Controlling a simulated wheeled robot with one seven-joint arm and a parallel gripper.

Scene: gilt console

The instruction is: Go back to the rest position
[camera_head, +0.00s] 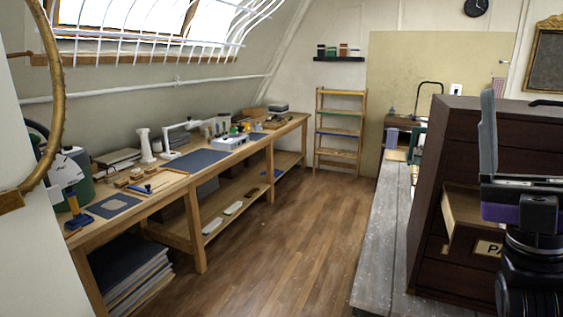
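A long wooden workbench (200,168) with tools runs along the left wall. A brown drawer cabinet (460,140) with one drawer pulled out stands at right, by grey planks (375,240). A ladder-like shelf (338,135) stands at the back. The wooden floor (270,260) between is clear.

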